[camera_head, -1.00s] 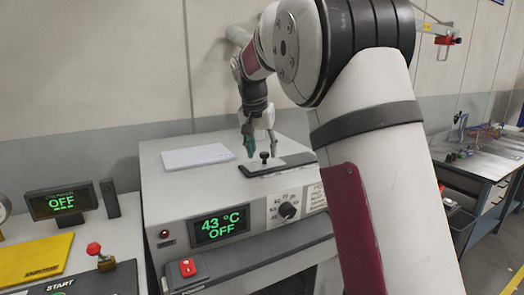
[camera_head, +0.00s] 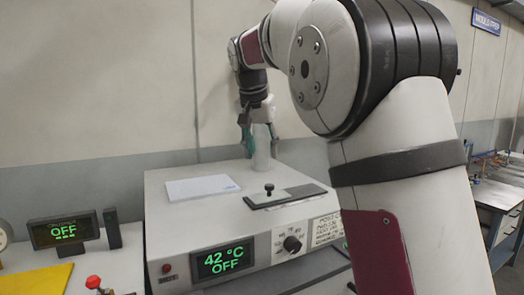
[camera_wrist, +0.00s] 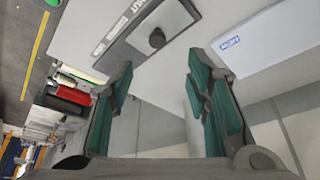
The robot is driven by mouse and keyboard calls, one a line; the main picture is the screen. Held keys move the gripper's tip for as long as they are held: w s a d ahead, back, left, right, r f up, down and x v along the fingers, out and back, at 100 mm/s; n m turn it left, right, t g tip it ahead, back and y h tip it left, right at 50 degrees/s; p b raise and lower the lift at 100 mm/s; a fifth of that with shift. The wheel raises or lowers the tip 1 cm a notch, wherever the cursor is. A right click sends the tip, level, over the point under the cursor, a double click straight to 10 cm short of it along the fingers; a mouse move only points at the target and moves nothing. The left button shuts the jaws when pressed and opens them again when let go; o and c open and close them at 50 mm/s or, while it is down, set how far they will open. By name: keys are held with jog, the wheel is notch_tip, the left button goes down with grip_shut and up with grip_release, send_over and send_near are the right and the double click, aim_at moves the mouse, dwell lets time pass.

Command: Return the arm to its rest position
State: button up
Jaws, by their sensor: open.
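My arm (camera_head: 415,215) is bent, with its upper link large on the right of the head view. My gripper (camera_head: 259,140) hangs at the arm's end, pointing down above the back of the grey heating unit. In the wrist view my gripper (camera_wrist: 160,75) is open, its two teal-padded fingers wide apart with nothing held between them. A pale upright shape (camera_head: 262,155) shows between or behind the fingers in the head view; I cannot tell what it is.
The grey heating unit (camera_head: 160,225) reads 42 °C OFF. On its top lie a dark plate with a black knob (camera_head: 269,188) and a white flat panel (camera_head: 200,187). An OFF display (camera_head: 62,232) stands left. A workbench (camera_head: 497,196) is at right.

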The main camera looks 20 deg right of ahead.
jog(key=shift+s, duration=0.1)
jog(key=s+a+f+n+t+y+b, duration=0.1)
jog(key=s+a+n, duration=0.15)
jog(key=s, duration=0.65)
jog(key=s+a+f+n+t+y, duration=0.1)
jog(key=s+a+f+n, duration=0.15)
jog(key=s, duration=0.55)
jog(key=s+a+f+n+y+b, duration=0.1)
jog(key=s+a+f+n, duration=0.2)
jog(key=s+f, duration=0.8)
jog(key=s+a, duration=0.1)
jog(key=s, duration=0.2)
jog(key=shift+s+a+n, duration=0.15)
jog(key=shift+s+n, duration=0.15)
jog(key=shift+s, duration=0.1)
